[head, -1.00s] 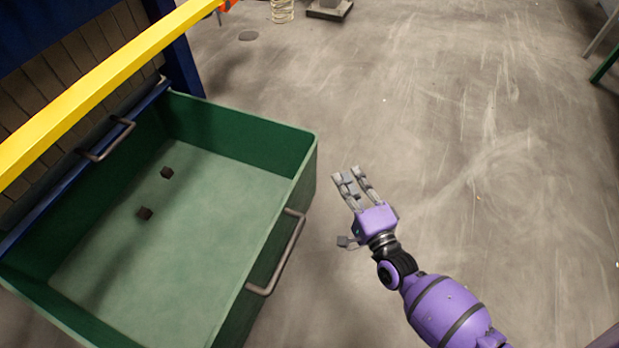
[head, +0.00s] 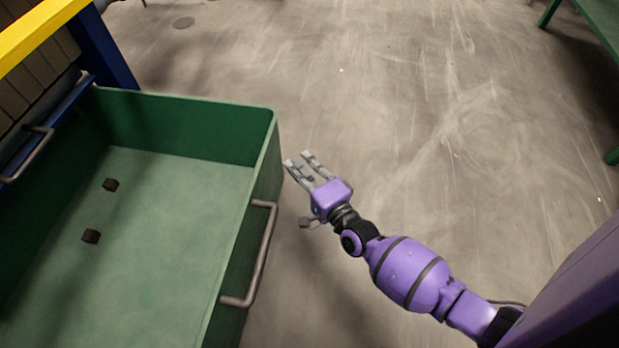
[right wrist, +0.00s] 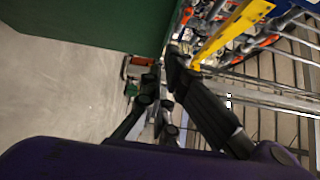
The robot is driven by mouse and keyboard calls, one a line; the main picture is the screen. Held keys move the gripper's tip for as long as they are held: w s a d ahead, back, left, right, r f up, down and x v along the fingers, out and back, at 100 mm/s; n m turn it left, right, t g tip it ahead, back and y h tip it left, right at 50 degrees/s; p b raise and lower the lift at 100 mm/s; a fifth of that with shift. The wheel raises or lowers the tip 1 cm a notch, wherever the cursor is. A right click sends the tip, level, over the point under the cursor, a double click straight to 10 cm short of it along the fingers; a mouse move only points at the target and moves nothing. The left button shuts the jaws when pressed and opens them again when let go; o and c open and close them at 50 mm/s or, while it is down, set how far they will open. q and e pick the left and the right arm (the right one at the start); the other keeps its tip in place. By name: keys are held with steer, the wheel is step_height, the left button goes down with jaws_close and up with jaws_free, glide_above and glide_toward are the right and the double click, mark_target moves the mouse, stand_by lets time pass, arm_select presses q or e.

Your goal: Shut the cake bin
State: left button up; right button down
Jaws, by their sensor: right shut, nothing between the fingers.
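The cake bin (head: 190,129) is a green open-topped drawer at the left of the head view, pulled out from under the press. Its front handle (head: 265,255) is a grey bar on the right-hand wall. In the right wrist view the fingers (right wrist: 165,75) show close to a green wall (right wrist: 90,20). My left gripper is out of view.
A yellow rail (head: 35,38) and a blue post (head: 105,50) of the press stand at the upper left. A green table (head: 595,25) stands at the upper right. The concrete floor between is clear.

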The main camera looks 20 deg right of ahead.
steer(key=shift+w+a+b, duration=0.25)
steer(key=shift+w+a, duration=0.65)
steer(key=shift+w, duration=0.15)
steer(key=shift+w+a+b, duration=0.2)
steer(key=shift+w+a, duration=0.65)
steer(key=shift+w, duration=0.2)
steer(key=shift+a, duration=0.1)
